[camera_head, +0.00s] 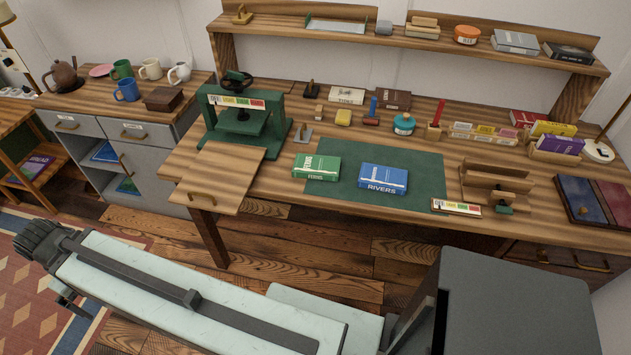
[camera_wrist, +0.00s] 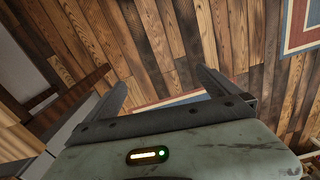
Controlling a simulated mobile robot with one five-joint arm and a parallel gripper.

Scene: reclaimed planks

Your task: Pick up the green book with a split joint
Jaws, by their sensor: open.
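The green book (camera_head: 317,167), with "FERNS" on its cover and spine, lies flat on the workbench at the left edge of the green mat (camera_head: 427,164). Its split joint is too small to make out. A blue book (camera_head: 384,178) marked "RIVERS" lies to its right on the mat. My gripper (camera_head: 50,270) is at the lower left in the head view, over the floor and well away from the bench. In the wrist view my gripper (camera_wrist: 158,88) has its two fingers spread, with nothing between them but floor and rug.
A green press (camera_head: 240,122) stands left of the green book. A pull-out board (camera_head: 220,179) juts from the bench's front. Mugs (camera_head: 126,90) stand on the left cabinet. Plank floor (camera_head: 320,245) lies before the bench.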

